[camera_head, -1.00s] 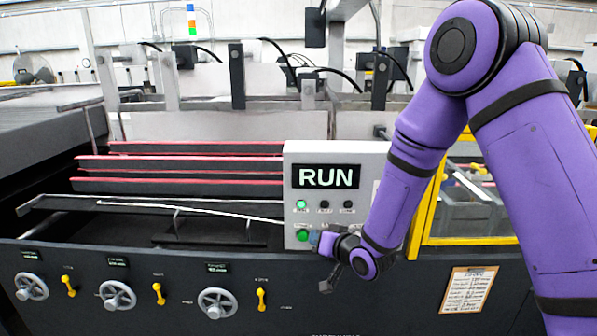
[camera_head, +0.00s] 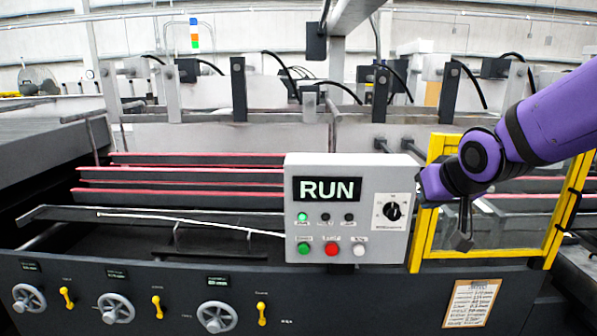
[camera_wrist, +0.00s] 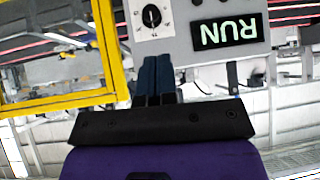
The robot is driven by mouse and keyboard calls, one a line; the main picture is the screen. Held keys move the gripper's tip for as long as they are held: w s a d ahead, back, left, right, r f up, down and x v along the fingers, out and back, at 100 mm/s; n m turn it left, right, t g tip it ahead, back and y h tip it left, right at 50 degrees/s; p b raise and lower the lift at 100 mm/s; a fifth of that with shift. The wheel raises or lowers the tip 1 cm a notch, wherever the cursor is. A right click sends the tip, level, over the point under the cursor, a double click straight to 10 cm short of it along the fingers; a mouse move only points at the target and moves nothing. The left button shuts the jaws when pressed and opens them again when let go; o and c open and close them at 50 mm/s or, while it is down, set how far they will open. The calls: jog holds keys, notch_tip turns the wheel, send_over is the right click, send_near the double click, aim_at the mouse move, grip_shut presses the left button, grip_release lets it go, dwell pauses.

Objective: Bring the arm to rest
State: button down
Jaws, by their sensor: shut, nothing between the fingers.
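My purple arm comes in from the right in the head view. My gripper (camera_head: 462,238) hangs in front of the yellow-framed guard, just right of the control box, and touches nothing that I can see. In the wrist view the two dark fingers of my gripper (camera_wrist: 157,75) are together with nothing between them. The grey control box (camera_head: 402,240) shows RUN on its screen (camera_head: 327,189). A green lamp (camera_head: 302,217) is lit under the screen. A black rotary knob (camera_head: 392,211) and green, red and white buttons are in plain view. The box also shows in the wrist view (camera_wrist: 183,45).
The yellow-framed guard (camera_head: 420,240) stands right of the control box, close behind my gripper. Handwheels (camera_head: 117,308) and yellow levers (camera_head: 157,307) line the machine's front panel. A signal tower (camera_head: 194,33) stands behind. The space before the front panel is clear.

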jog(key=s+d+r+g, duration=0.2)
jog(key=s, duration=0.8)
jog(key=s+d+r+g+h, duration=0.1)
jog(key=s+d+r, duration=0.1)
jog(key=s, duration=0.9)
jog(key=shift+s+d+r+m+g, duration=0.2)
jog(key=shift+d+r+m+g, duration=0.2)
jog(key=shift+d, duration=0.45)
